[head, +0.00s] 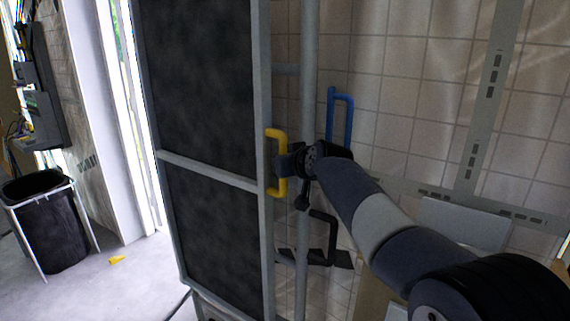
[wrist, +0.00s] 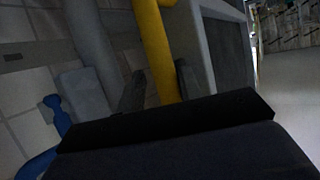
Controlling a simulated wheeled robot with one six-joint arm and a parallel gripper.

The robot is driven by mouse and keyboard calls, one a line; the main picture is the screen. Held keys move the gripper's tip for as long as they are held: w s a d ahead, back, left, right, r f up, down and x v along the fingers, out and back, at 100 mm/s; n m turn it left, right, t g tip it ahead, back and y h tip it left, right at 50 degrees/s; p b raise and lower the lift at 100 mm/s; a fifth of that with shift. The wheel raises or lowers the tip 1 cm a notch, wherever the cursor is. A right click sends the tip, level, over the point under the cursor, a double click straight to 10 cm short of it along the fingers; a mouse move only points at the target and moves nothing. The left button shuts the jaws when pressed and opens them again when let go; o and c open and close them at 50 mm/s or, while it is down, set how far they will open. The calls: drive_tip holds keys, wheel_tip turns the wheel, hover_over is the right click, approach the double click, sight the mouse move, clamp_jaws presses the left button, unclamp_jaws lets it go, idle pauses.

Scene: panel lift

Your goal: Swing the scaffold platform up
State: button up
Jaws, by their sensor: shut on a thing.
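The scaffold platform (head: 205,95) is a dark panel in a grey metal frame. It stands steeply upright in the left middle of the head view, its right edge near a grey upright tube (head: 309,60). A yellow handle (head: 273,134) is fixed on the platform's right frame edge. My gripper (head: 284,163) is shut on the yellow handle, coming from the right. In the wrist view the yellow bar (wrist: 157,45) passes between the two dark fingers (wrist: 160,88). The platform's frame (wrist: 200,40) shows beside it. The fingertips are partly hidden in the head view.
A blue handle (head: 340,105) and a black handle (head: 330,228) are near the upright tube. A tiled wall (head: 420,90) with grey rails stands behind. A black bin (head: 52,222) stands at the far left, with a small yellow thing (head: 117,260) on the open floor.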

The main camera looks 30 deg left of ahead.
drive_tip(key=b+v, duration=0.3)
drive_tip(key=v, duration=0.7)
drive_tip(key=shift+s+d+b, duration=0.25)
drive_tip(key=shift+d+b, duration=0.05)
drive_tip(key=shift+r, duration=0.1)
drive_tip(key=p+x, duration=0.2)
drive_tip(key=x, duration=0.4)
idle(0.3)
drive_tip(key=shift+p+x, duration=0.9)
drive_tip(key=shift+x, duration=1.5)
drive_tip(key=shift+s+f, duration=0.25)
drive_tip(key=shift+s, duration=0.05)
drive_tip(key=shift+s+r+b, duration=0.2)
drive_tip(key=shift+s+b, duration=0.1)
drive_tip(key=shift+s, duration=0.35)
